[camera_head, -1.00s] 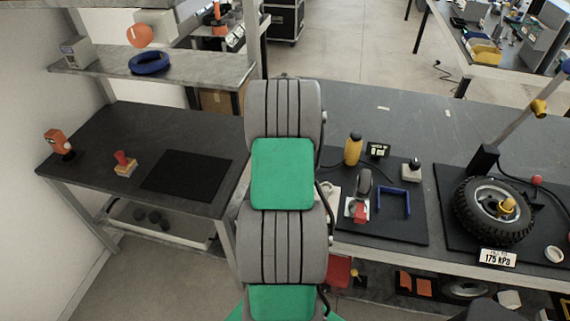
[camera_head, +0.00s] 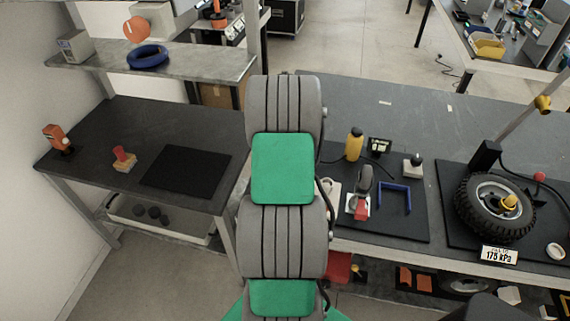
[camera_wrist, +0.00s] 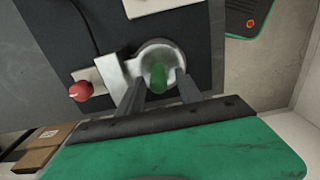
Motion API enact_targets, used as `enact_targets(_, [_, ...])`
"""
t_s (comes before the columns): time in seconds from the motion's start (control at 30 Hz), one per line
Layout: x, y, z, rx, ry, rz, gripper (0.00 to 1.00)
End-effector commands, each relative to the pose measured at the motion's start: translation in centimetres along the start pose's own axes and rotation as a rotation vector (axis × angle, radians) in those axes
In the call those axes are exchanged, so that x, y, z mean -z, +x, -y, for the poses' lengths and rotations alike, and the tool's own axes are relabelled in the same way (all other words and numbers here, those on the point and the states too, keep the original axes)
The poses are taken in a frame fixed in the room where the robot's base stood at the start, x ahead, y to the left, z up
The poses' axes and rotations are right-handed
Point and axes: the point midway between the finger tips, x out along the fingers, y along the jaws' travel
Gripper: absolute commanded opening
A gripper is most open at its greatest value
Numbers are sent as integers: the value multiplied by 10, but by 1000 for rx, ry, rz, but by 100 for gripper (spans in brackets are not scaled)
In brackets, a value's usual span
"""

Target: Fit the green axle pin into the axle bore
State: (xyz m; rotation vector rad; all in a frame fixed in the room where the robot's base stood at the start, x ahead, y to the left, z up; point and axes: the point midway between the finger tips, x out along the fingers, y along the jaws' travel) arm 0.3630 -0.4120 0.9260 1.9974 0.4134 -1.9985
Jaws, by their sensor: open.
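In the wrist view, a green pin (camera_wrist: 158,78) shows end-on between the fingertips, over a round pale metal part (camera_wrist: 160,56). The two dark fingers of my gripper (camera_wrist: 159,88) are spread to either side of the pin, and the gripper is open. The round part joins a metal bracket with a red knob (camera_wrist: 80,91). I cannot tell how deep the pin sits or make out a bore. In the head view, my arm fills the middle and hides the gripper; the pin is not visible there.
Right bench: a yellow bottle (camera_head: 354,144), a blue U-shaped bracket (camera_head: 394,197), a small fixture with a red part (camera_head: 361,209) and a large tyre (camera_head: 494,208) on mats. Left bench: an empty black mat (camera_head: 186,172) and a red-topped block (camera_head: 123,159). The back of the right bench is clear.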

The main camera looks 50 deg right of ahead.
Motion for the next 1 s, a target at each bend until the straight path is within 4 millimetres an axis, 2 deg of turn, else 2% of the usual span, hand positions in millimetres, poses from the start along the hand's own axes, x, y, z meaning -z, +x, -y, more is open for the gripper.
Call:
enact_targets(0.3, [0,-77,-1,-5,0,-1,42])
enact_targets(0.4, [0,-92,0,-3,0,-1,42])
enact_targets(0.57, [2,-102,1,-3,0,-1,42])
enact_targets(0.67, [28,-114,20,-23,13,-7,42])
enact_targets(0.77, [86,-137,78,-72,60,-37,42])
enact_targets(0.8, [111,-147,114,-94,89,-60,42])
enact_targets(0.87, [141,-157,176,-122,142,-110,42])
enact_targets(0.9, [154,-159,216,-131,180,-148,42])
enact_targets(1.0, [163,-155,304,-126,270,-240,42])
